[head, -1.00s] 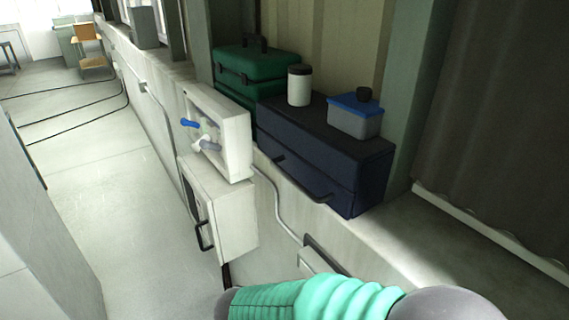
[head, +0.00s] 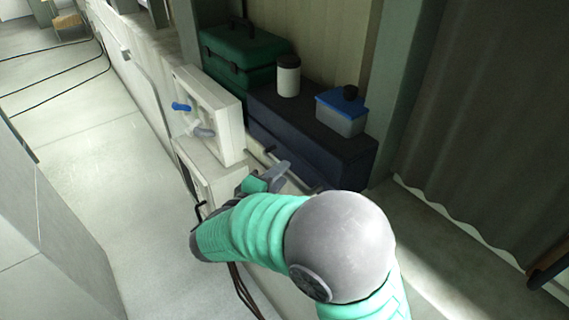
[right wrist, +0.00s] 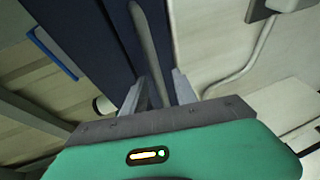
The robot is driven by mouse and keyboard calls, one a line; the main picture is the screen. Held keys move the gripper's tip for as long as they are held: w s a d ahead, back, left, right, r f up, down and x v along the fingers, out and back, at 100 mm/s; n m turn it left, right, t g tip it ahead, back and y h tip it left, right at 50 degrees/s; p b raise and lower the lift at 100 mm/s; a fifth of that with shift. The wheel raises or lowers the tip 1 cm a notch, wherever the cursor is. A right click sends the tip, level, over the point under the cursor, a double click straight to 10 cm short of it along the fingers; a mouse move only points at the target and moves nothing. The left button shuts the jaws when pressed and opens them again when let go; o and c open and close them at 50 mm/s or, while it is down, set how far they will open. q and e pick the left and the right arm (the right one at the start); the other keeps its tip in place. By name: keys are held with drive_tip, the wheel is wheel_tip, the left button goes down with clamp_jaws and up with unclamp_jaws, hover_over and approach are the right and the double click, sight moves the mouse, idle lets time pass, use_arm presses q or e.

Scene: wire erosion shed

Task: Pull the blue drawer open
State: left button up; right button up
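The blue drawer is in the dark navy chest (head: 311,147) on the ledge. In the head view my right arm hides part of the chest's lower front. My right gripper (head: 280,172) is at that lower front. In the right wrist view the navy front (right wrist: 118,38) fills the upper middle. A grey bar handle (right wrist: 148,45) runs down between the two fingers of my right gripper (right wrist: 157,88). The fingers are apart, one on each side of the bar, with visible gaps. My left gripper is not in view.
A white jar (head: 288,76) and a blue-lidded box (head: 340,115) stand on the chest. A green toolbox (head: 243,52) is beside it. A white valve panel (head: 213,108) and a white cabinet (head: 222,172) are left of my right gripper. The floor (head: 95,150) at left is clear.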

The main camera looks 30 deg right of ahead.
drive_tip(key=shift+x, duration=1)
drive_tip(key=shift+r, duration=0.1)
drive_tip(key=shift+c, duration=0.5)
clamp_jaws()
drive_tip(key=shift+s+f, duration=0.1)
drive_tip(key=shift+f, duration=0.15)
